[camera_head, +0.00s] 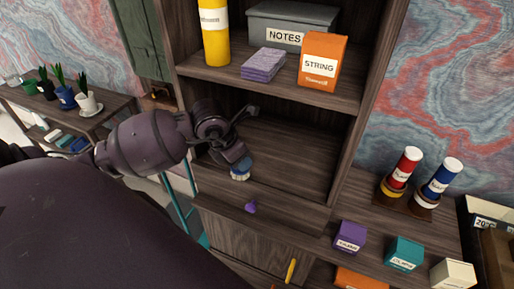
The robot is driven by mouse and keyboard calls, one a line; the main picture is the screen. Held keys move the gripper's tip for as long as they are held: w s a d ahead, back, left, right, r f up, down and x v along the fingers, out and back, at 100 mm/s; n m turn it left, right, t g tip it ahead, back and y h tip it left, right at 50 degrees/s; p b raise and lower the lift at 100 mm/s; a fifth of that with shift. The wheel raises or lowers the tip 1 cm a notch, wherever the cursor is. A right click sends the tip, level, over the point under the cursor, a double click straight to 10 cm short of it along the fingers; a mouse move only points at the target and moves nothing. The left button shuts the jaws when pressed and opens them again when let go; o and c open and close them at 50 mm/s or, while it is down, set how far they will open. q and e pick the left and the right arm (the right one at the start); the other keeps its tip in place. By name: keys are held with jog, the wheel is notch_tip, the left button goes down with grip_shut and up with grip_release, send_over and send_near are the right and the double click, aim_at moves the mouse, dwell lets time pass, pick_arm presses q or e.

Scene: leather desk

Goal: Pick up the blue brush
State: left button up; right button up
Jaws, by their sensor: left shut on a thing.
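The blue brush (240,170) shows as a small blue piece with a pale lower edge, in front of the cabinet's lower shelf opening. My left gripper (236,158) is shut on it, with the arm coming in from the left. The gripper hides the upper part of the brush. Whether the brush touches the shelf edge below cannot be told. My right gripper is not in view.
A wooden cabinet (265,240) surrounds the gripper. Its upper shelf holds a yellow cylinder (215,35), purple stack (263,65), grey NOTES box (290,22) and orange STRING box (321,62). Small boxes stand lower right. The lower shelf (295,150) looks clear.

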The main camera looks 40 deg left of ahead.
pick_arm(q)
jog(key=s+a, duration=0.2)
jog(key=s, duration=0.6)
jog(key=shift+s+a+b, duration=0.3)
jog(key=shift+s+b, duration=0.1)
jog(key=shift+s, duration=0.1)
